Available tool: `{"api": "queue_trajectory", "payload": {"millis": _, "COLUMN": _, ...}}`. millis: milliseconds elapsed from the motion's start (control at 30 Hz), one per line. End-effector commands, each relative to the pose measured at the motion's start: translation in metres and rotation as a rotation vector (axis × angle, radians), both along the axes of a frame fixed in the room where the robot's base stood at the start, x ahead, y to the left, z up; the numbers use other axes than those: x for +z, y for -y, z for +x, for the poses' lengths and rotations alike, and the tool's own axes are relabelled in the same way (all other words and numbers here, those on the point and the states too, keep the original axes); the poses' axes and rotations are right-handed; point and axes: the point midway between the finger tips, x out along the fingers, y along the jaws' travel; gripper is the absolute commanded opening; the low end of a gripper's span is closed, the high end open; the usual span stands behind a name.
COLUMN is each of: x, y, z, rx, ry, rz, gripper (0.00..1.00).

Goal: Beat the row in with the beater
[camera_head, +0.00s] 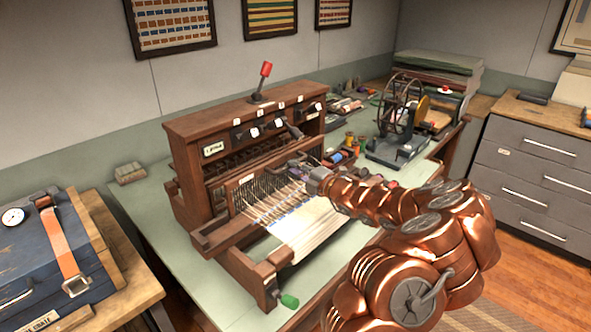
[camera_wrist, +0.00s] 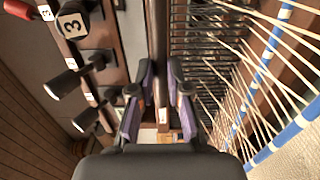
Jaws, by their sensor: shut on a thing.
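The wooden table loom (camera_head: 190,160) stands on the green-topped table. My gripper (camera_head: 297,162) reaches in from the right over the front of the loom. In the wrist view my gripper (camera_wrist: 161,85) is shut on the dark wooden bar of the beater (camera_wrist: 159,28), with a finger on each side of it. The beater (camera_head: 246,180) stands across the warp in front of the upright frame. The woven cloth (camera_head: 312,232) lies in front of the beater. My gripper hides part of the beater's right end.
Numbered levers (camera_wrist: 72,24) stand close to my gripper on the loom's castle. A red-knobbed lever (camera_head: 265,70) rises on top, and a green knob (camera_head: 289,300) sits at the front. A spoked winder (camera_head: 400,110) stands right. A blue crate (camera_head: 50,265) is at left.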

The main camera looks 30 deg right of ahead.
Motion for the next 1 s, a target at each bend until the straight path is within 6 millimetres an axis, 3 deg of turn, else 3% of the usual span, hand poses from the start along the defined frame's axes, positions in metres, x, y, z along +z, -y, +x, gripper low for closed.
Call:
{"api": "queue_trajectory", "payload": {"millis": 267, "x": 0.0, "y": 0.001, "z": -0.002, "rx": -0.001, "ry": -0.001, "rz": 0.001, "gripper": 0.0}}
{"api": "queue_trajectory", "payload": {"millis": 1000, "x": 0.0, "y": 0.013, "z": -0.053, "rx": -0.002, "ry": -0.003, "rz": 0.001, "gripper": 0.0}}
